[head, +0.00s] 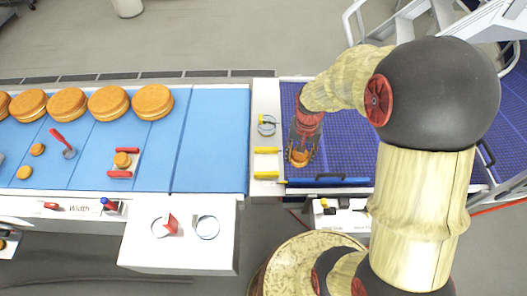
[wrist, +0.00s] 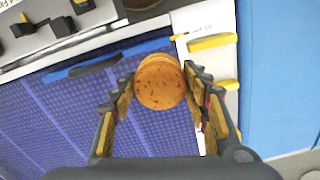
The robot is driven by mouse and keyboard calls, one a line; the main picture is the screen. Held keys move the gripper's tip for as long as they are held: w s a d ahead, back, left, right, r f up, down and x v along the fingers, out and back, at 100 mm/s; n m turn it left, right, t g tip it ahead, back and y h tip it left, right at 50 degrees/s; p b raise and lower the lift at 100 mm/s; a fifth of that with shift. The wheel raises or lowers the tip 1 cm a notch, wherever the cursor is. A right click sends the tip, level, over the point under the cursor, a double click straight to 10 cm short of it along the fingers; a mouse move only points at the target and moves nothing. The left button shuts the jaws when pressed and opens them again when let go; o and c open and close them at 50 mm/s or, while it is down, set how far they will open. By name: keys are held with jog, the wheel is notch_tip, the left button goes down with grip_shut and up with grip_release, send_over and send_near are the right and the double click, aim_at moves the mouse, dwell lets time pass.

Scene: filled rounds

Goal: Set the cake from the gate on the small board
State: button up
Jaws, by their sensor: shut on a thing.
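My gripper (head: 302,148) is over the purple-blue mesh belt, close to the white strip at its left. It is shut on a round orange-brown cake (wrist: 160,82), which sits between the two fingers in the wrist view. In the head view only a little orange shows at the fingertips. I cannot tell whether the cake touches the belt. Two yellow bars (head: 267,150) stick out on the white strip just left of my gripper. Another small cake (head: 122,160) sits between two red guides on the light blue belt. I cannot make out a small board for certain.
Several large filled rounds (head: 152,102) line the back of the light blue belt (head: 210,140). A red-handled tool (head: 63,143) stands there. A blue rail with a black handle (head: 330,181) edges the mesh belt (head: 345,155) in front. A white ledge (head: 185,250) has two rings.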

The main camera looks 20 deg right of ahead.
jog(key=w+a+f, duration=0.4)
jog(key=w+a, duration=0.1)
jog(key=w, duration=0.1)
send_over(266, 163)
jog(key=s, duration=0.1)
jog(key=f, duration=0.4)
jog(key=shift+d+f, duration=0.1)
jog(key=shift+d, duration=0.3)
jog(key=shift+w+a+f, duration=0.25)
jog(key=shift+a+f, duration=0.1)
jog(key=shift+f, duration=0.25)
jog(key=shift+w+f+b, duration=0.1)
jog(key=shift+f+b, duration=0.2)
jog(key=shift+f, duration=1.25)
jog(key=shift+f, duration=0.15)
jog(key=o, duration=0.8)
jog(key=shift+c, duration=0.2)
